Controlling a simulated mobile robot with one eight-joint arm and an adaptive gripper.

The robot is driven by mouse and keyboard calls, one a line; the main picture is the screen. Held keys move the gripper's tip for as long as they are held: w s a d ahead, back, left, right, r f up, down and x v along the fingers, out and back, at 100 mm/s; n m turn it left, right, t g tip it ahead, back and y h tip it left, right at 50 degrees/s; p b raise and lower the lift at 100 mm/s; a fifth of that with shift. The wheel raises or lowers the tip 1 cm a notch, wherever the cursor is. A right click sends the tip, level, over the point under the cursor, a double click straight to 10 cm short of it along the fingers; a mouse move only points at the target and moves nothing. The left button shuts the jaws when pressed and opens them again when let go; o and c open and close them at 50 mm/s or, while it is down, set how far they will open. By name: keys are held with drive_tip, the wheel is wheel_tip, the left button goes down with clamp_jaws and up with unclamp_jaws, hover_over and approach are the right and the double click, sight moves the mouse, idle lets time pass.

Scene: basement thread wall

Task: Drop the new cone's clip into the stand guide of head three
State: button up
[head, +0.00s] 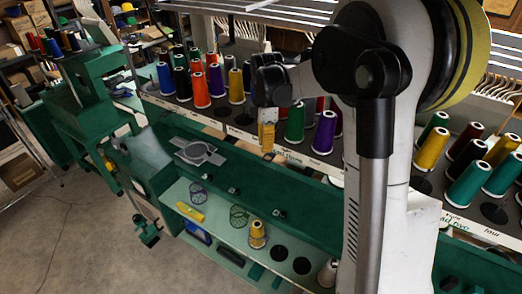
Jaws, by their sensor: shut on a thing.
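My gripper (267,128) hangs from the black wrist in the middle of the head view, over the front of the cone rack (325,165). It is shut, pointing down. I cannot make out the stand guide or any thread. Which cone is the new one is not clear.
Coloured cones, such as an orange one (201,90) and a purple one (324,133), crowd the rack on both sides of my arm. A gold cone (257,234) stands on the lower shelf (220,222). A green machine (88,95) stands left.

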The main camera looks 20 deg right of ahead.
drive_tip(key=shift+w+d+r, duration=0.15)
drive_tip(key=shift+w+r, duration=0.25)
drive_tip(key=shift+r, duration=0.2)
drive_tip(key=shift+f+b, duration=0.45)
drive_tip(key=shift+f, duration=0.7)
drive_tip(key=shift+f+b, duration=1.3)
drive_tip(key=shift+f, duration=0.65)
drive_tip(key=shift+f, duration=0.1)
drive_tip(key=o, duration=0.8)
